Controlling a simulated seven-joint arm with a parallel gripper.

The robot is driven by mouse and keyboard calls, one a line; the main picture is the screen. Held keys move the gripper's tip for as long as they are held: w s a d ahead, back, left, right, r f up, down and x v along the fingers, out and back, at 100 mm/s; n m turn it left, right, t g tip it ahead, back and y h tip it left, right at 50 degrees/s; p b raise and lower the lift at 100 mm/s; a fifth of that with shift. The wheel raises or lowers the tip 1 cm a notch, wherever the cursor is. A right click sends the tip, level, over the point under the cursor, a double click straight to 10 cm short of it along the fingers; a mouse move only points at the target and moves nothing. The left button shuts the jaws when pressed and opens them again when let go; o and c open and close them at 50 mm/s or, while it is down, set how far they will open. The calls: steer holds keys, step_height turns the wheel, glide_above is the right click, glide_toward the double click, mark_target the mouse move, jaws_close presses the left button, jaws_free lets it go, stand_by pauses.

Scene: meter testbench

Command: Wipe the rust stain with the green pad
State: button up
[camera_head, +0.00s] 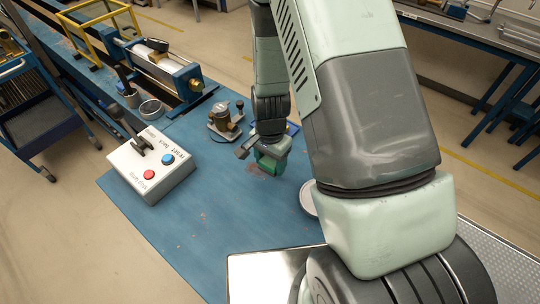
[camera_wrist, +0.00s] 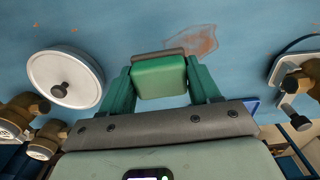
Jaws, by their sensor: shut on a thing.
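My gripper (camera_wrist: 160,82) is shut on the green pad (camera_wrist: 160,78), which sits between its two green fingers in the wrist view. A brownish strip shows along the pad's far edge. The rust stain (camera_wrist: 200,40) is a reddish-brown patch on the blue bench top, just beyond the pad in the wrist view. In the head view my gripper (camera_head: 270,160) is low over the bench, and part of the rust stain (camera_head: 256,170) shows beside it. The pad overlaps the stain's near edge in the wrist view; I cannot tell whether it touches the bench.
A round white-rimmed lid (camera_wrist: 65,78) lies left of the pad in the wrist view. A control box (camera_head: 150,165) with red and blue buttons is at left. The bench front (camera_head: 215,225) is clear.

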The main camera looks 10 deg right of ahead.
mark_target(270, 178)
steer(key=shift+f, duration=2.7)
steer(key=shift+w+a+r, duration=0.35)
steer(key=shift+r, duration=0.1)
steer(key=shift+c, duration=0.4)
steer(key=shift+w+a+r, duration=0.15)
steer(key=shift+w+a, duration=0.05)
steer(key=shift+w+a+f, duration=0.25)
steer(key=shift+w+a, duration=0.3)
steer(key=shift+a, duration=0.05)
steer(key=shift+w+a+f, duration=0.2)
steer(key=shift+w+a, duration=0.35)
steer(key=shift+w+a+r, duration=0.15)
steer(key=shift+w+a, duration=0.4)
steer(key=shift+w+a+r, duration=0.15)
steer(key=shift+w+a, duration=0.35)
steer(key=shift+w+a+f, duration=0.25)
steer(key=shift+w+a, duration=0.55)
steer(key=shift+s+d+f, duration=0.15)
steer(key=shift+s+d+r, duration=0.2)
steer(key=shift+s+d, duration=0.75)
steer(key=shift+d, duration=0.05)
steer(key=shift+s+d+r, duration=0.15)
steer(key=shift+s+d, duration=0.8)
steer(key=shift+s+d+f, duration=0.25)
steer(key=shift+s+d, duration=1.2)
steer(key=shift+d, duration=0.05)
steer(key=shift+r, duration=3.95)
